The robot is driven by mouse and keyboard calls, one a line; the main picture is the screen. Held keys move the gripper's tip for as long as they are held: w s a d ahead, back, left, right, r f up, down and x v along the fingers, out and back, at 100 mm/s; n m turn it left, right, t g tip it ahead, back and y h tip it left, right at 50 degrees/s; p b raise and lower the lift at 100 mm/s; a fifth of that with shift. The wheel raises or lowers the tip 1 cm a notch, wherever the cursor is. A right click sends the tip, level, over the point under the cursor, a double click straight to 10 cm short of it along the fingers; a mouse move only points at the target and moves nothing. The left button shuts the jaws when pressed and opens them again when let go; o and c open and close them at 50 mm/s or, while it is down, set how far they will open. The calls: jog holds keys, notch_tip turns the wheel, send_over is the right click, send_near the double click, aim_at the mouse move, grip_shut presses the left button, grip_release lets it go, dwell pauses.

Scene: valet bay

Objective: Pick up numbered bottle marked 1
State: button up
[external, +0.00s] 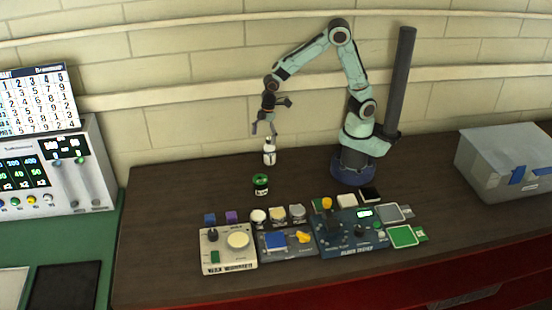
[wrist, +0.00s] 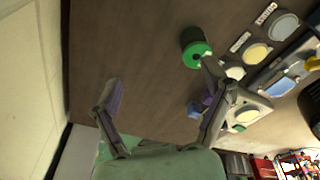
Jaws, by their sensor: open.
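A dark jar with a green lid (external: 261,184) stands closer to the camera. No number can be read on either one. My gripper (external: 264,130) is open and empty, pointing down above the white bottle and apart from it. In the wrist view my gripper (wrist: 163,76) has its fingers spread with bare table between them. The green-lidded jar (wrist: 197,54) shows there beyond the right fingertip. I cannot make out the white bottle in the wrist view.
Control boxes with knobs and buttons (external: 230,257) line the table's front, with small coloured blocks and round pieces behind them. A grey bin (external: 503,160) stands at the right. A white panel device (external: 85,162) stands at the left. The table's left part is clear.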

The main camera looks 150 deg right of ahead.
aim_at(269, 148)
jog(key=s+d+f+m, duration=0.1)
jog(key=s, duration=0.1)
jog(key=s+d+f+g, duration=0.1)
jog(key=s+f, duration=0.1)
jog(key=s, duration=0.1)
jog(key=s+d+f+m, duration=0.1)
jog(key=s+f, duration=0.1)
jog(key=s, duration=0.1)
jog(key=shift+d+f+m+g+y, duration=0.1)
jog(key=shift+d+m+g+y, duration=0.05)
jog(key=shift+m+g+y, duration=0.2)
notch_tip(269, 148, down, 6)
jog(key=shift+f, duration=0.2)
jog(key=c, duration=1.3)
